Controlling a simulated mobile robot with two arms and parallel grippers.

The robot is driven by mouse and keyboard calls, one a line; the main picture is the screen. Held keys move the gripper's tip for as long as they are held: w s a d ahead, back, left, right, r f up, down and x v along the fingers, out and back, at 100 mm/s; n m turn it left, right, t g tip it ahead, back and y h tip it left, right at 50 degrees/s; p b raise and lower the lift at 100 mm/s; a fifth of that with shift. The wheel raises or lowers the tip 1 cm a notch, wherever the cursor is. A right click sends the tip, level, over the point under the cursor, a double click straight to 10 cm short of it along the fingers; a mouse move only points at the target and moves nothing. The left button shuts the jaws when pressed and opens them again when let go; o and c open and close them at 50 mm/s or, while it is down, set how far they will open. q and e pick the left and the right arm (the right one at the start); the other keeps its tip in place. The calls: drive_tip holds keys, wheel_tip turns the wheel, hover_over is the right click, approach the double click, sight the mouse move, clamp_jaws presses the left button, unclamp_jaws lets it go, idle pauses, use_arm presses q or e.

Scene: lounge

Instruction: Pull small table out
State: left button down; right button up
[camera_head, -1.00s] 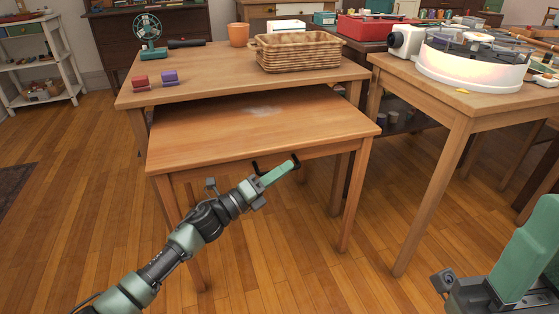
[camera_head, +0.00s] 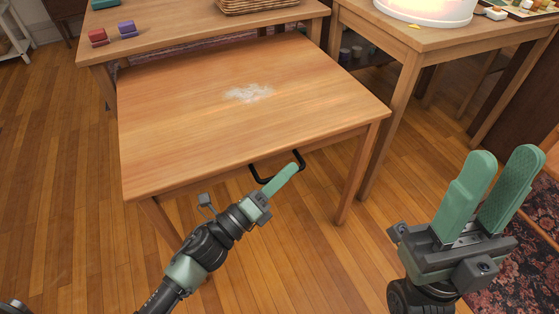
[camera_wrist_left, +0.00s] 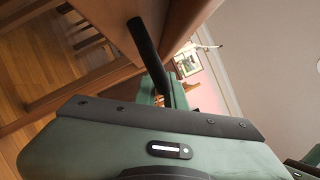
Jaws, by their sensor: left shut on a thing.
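The small wooden table (camera_head: 200,125) stands in front of the larger table, its top mostly out from under it, with a pale dusty patch (camera_head: 249,93) on top. A black handle (camera_head: 259,177) is on its front edge. My left gripper (camera_head: 284,178) is shut on the handle. The handle also shows in the left wrist view (camera_wrist_left: 146,50), running down to the green finger, which hides part of it. My right gripper (camera_head: 488,200) is open and empty, to the right of the small table.
The larger table (camera_head: 175,33) behind holds a red block (camera_head: 98,37), a purple block (camera_head: 127,29) and a wicker basket (camera_head: 255,5). Another table (camera_head: 428,37) with a round white object (camera_head: 425,12) stands at right. A patterned rug (camera_head: 535,255) lies at lower right. Wooden floor is clear at left.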

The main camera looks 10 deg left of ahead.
use_arm(q)
drive_tip(key=shift+s+d, duration=0.1)
drive_tip(key=c, duration=1.5)
unclamp_jaws()
drive_tip(key=shift+p+v, duration=0.35)
drive_tip(key=shift+v, duration=3.55)
drive_tip(key=shift+f, duration=0.15)
